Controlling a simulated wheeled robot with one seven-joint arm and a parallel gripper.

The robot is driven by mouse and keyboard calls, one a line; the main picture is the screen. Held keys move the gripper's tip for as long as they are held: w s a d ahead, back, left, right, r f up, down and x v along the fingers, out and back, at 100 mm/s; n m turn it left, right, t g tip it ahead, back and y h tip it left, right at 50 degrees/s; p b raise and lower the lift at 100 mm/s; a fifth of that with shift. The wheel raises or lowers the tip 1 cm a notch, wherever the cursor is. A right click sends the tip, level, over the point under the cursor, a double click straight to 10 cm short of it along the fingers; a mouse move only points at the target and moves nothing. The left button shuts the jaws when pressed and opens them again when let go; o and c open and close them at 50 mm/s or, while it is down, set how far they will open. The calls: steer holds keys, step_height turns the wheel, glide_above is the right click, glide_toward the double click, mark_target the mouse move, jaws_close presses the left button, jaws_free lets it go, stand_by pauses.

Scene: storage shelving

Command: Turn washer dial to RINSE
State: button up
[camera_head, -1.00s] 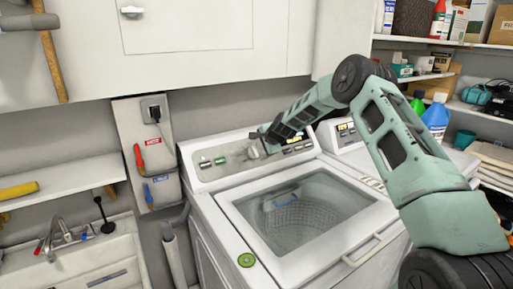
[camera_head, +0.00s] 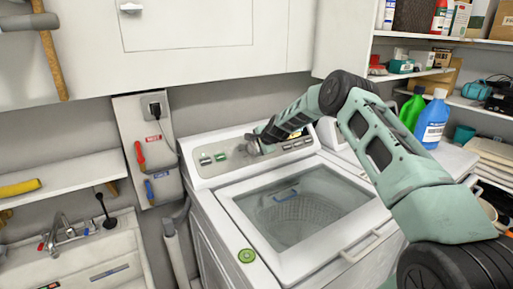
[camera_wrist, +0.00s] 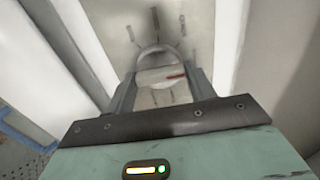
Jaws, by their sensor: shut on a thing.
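The white top-loading washer (camera_head: 205,215) stands in the middle of the head view, with its control panel (camera_head: 208,172) along the back. The dial (camera_head: 252,149) is on the panel, partly hidden by my gripper (camera_head: 260,145). In the wrist view my gripper (camera_wrist: 160,80) has one finger on each side of the round dial (camera_wrist: 162,58) and is shut on it. A short red mark shows on the dial's face. Dark tick marks fan out on the panel above it. The labels are too small or blurred to read, so I cannot tell which setting the dial is at.
The washer lid (camera_head: 290,275) is closed. A sink (camera_head: 90,262) is at the left. A green bottle (camera_head: 411,110) and a blue bottle (camera_head: 433,120) stand at the right. Wall cabinets (camera_head: 200,40) hang above.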

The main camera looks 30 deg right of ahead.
steer(key=shift+f+b, duration=0.1)
steer(key=shift+b, duration=0.2)
steer(key=n+b, duration=0.1)
steer(key=b, duration=0.1)
steer(key=n+b, duration=0.1)
steer(key=shift+f+b, duration=0.25)
steer(key=shift+b, duration=0.1)
steer(key=n+b, duration=0.9)
steer(key=shift+r, duration=0.15)
steer(key=n+b, duration=0.2)
steer(key=n, duration=0.2)
steer(key=shift+r+n, duration=0.15)
steer(key=shift+n, duration=0.15)
steer(key=o, duration=1)
steer(key=shift+c, duration=0.2)
